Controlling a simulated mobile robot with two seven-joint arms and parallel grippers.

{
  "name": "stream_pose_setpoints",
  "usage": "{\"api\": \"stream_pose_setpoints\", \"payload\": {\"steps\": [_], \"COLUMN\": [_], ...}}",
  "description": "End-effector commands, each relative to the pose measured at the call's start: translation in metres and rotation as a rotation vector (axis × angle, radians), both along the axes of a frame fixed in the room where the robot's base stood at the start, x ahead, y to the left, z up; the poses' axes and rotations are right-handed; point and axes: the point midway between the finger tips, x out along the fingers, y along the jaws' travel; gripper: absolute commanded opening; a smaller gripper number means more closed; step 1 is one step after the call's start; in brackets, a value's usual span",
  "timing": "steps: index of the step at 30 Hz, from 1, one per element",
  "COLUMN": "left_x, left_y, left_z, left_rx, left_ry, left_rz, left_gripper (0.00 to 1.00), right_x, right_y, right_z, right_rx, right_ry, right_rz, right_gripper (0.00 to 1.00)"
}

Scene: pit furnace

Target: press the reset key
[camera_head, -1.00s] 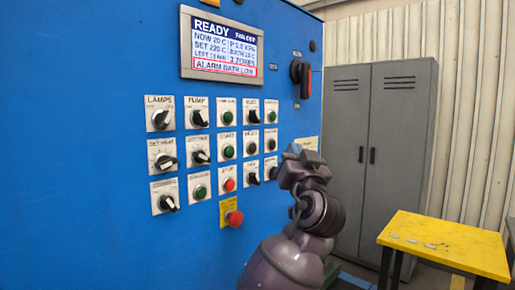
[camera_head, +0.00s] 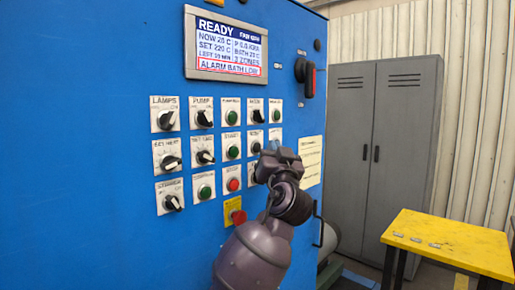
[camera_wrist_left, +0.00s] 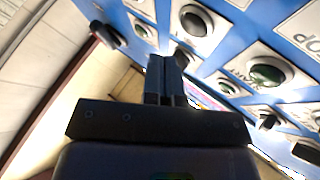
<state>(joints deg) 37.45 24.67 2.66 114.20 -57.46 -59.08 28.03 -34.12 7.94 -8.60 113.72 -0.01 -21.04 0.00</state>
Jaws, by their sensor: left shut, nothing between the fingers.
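The blue control panel (camera_head: 90,150) carries rows of knobs and buttons on white plates. I cannot read a reset label on any of them; several labels are too small and my gripper hides part of the lower right of the group. My left gripper (camera_head: 270,149) is shut and empty, in front of the right-hand columns, right of the red stop button (camera_head: 233,184). In the left wrist view its closed fingertips (camera_wrist_left: 166,62) point at the panel, near a dark round control (camera_wrist_left: 196,20). I cannot tell whether they touch it. My right gripper is not in view.
A screen (camera_head: 226,42) reads READY and an alarm line. A red mushroom button (camera_head: 238,217) on a yellow plate sits below the stop button. A rotary switch (camera_head: 305,77) is at upper right. A grey locker (camera_head: 370,160) and yellow table (camera_head: 450,243) stand to the right.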

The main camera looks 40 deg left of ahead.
Motion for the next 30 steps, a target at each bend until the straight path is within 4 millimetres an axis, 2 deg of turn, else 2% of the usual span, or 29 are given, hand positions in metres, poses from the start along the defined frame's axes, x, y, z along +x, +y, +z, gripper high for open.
{"api": "stream_pose_setpoints", "payload": {"steps": [8,30], "left_x": [0.001,0.001], "left_y": [0.015,0.015], "left_z": [0.000,0.000], "left_rx": [0.000,0.000], "left_ry": [0.000,-0.001], "left_rz": [-0.001,-0.002], "left_gripper": [0.00,0.00], "right_x": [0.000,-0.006], "right_y": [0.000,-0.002], "right_z": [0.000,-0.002], "right_rx": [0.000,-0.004], "right_ry": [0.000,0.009], "right_rz": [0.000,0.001], "right_gripper": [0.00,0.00]}}
